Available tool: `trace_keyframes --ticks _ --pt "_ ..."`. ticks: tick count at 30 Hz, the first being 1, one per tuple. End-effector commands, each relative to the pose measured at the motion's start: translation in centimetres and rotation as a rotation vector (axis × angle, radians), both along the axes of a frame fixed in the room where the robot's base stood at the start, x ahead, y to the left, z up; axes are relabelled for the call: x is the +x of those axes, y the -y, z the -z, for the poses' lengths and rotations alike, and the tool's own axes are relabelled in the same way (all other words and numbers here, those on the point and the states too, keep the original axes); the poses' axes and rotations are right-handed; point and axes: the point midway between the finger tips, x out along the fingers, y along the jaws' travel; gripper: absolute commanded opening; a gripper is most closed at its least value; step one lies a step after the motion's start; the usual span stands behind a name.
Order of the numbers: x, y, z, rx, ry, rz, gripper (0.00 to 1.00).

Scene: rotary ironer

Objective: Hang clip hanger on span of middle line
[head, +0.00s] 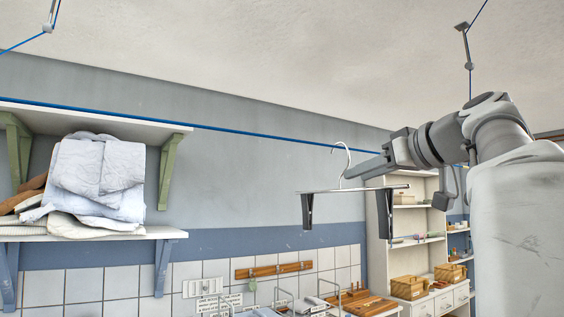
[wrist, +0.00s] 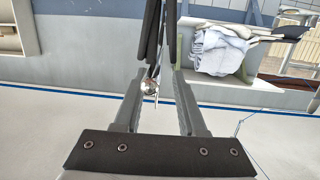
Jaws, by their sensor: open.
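A clip hanger (head: 352,190) with a metal hook, a thin bar and two dark clips is upright in the middle right of the head view. The top of its hook meets a long blue line (head: 250,131) in the picture; I cannot tell for sure that it bears on the line. My gripper (head: 358,172) is at the hanger's neck, from the right. In the wrist view my gripper's fingers (wrist: 159,102) are apart, with the hanger's shiny ball and stem (wrist: 149,87) between them, nearer the left finger. The blue line (wrist: 250,108) also crosses behind the fingers there.
At left, a wall shelf (head: 100,232) holds folded pale cloth (head: 97,180). A white shelf unit (head: 379,235) with baskets stands behind the hanger at right. Other blue line pieces show at the top corners. The air left of the hanger is free below the line.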

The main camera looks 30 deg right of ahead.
Motion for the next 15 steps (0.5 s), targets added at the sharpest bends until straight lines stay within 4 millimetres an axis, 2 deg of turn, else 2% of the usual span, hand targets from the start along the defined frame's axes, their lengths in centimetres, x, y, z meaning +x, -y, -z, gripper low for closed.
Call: trace_keyframes --ticks 3,9,15 --pt "-3.2 0.1 -0.6 -0.002 0.002 0.004 0.40" --pt "-7.8 0.2 -1.4 -0.001 0.001 0.003 0.40" --pt "-10.7 0.2 -1.9 -0.001 0.000 0.001 0.40"
